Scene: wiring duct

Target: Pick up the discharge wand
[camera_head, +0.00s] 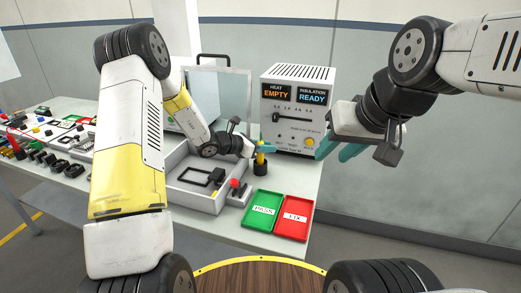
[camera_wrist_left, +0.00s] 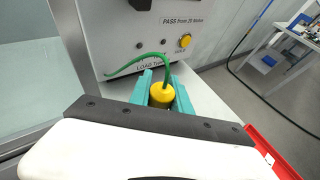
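The discharge wand (camera_head: 260,161) stands upright near the right front of the grey tray, with a yellow upper part and a dark lower part. In the left wrist view its yellow top (camera_wrist_left: 161,95) has a green cable curving away from it. My left gripper (camera_head: 262,147) is at the wand's top, and its teal fingers (camera_wrist_left: 163,84) stand on both sides of the yellow part. Whether they press on it cannot be told. My right gripper (camera_head: 336,148) is in the air in front of the tester's right side, its teal fingers apart and empty.
The tester box (camera_head: 297,76) stands behind the wand, reading "HEAT EMPTY" and "INSULATION READY". A green tray (camera_head: 262,225) and a red tray (camera_head: 291,232) lie at the front. The grey tray with a clear raised lid (camera_head: 236,90) is left of the wand. A red-knobbed part (camera_head: 235,184) is close by.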

